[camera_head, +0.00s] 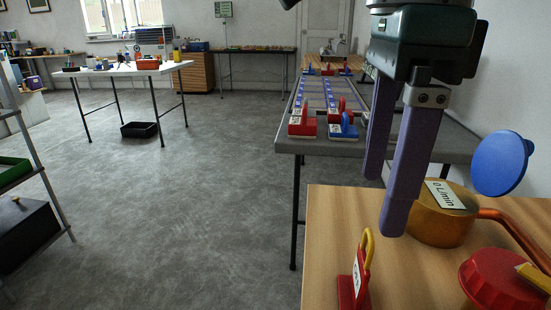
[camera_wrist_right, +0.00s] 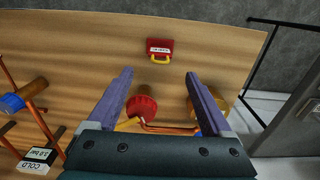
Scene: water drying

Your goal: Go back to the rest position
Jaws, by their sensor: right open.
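My right gripper (camera_head: 388,185) hangs over the wooden table (camera_head: 318,235) at the right of the head view. Its two purple fingers point down, and it is open and empty. The fingers also show in the right wrist view (camera_wrist_right: 160,78), spread apart above the table. A brass gauge (camera_head: 440,222) marked 0 L/min stands behind and right of the fingers. A red knob (camera_head: 500,281) lies nearer, at the lower right, and shows between the fingers in the right wrist view (camera_wrist_right: 141,107). My left gripper is not in view.
A red tag block (camera_head: 348,290) with a yellow loop stands on the wooden table's front left. A blue disc (camera_head: 500,163) and copper pipe (camera_head: 515,224) are right of the gripper. A grey table (camera_head: 330,147) with red and blue pieces stands behind. The floor (camera_head: 190,200) left is open.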

